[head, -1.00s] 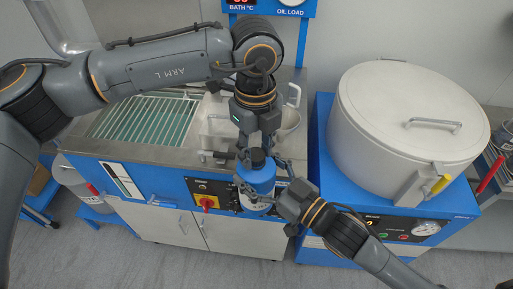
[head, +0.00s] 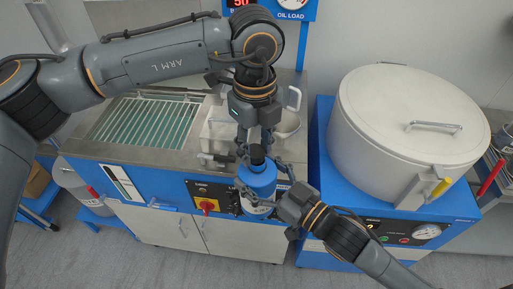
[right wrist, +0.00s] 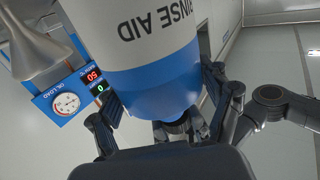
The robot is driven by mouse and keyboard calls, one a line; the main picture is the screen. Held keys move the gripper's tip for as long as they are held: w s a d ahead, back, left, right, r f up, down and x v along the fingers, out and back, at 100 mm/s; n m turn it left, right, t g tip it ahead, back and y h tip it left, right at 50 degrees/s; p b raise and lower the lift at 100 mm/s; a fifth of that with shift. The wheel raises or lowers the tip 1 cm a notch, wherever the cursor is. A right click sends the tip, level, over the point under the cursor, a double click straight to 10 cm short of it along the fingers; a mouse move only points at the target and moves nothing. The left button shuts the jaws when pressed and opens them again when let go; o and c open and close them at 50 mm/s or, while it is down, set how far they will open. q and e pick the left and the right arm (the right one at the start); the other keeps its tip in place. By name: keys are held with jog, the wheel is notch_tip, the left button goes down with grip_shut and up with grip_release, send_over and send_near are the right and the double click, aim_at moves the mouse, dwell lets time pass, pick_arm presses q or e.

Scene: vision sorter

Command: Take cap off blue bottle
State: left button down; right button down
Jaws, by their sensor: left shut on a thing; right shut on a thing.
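The blue bottle (head: 258,184) is held upright in front of the blue-panelled bench. It has a white label, and "RINSE AID" reads upside down on its body (right wrist: 140,40) in the right wrist view. Its black cap (head: 257,155) shows on top. My left gripper (head: 256,146) comes down from above with its fingers shut around the cap. My right gripper (head: 266,184) comes in from the lower right, shut around the bottle's body; its fingers flank the bottle in the right wrist view. I cannot tell whether the cap is clear of the neck.
Behind the bottle is a steel bench (head: 170,165) with a wire-racked bath (head: 150,122) and a red switch (head: 207,206). A large white lidded vessel (head: 400,140) stands on a blue stand at the right. Grey floor lies in front.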

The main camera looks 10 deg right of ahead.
pick_arm(q)
jog(key=shift+d+r, duration=0.1)
jog(key=shift+r, duration=0.05)
pick_arm(e)
jog(key=shift+r, duration=0.25)
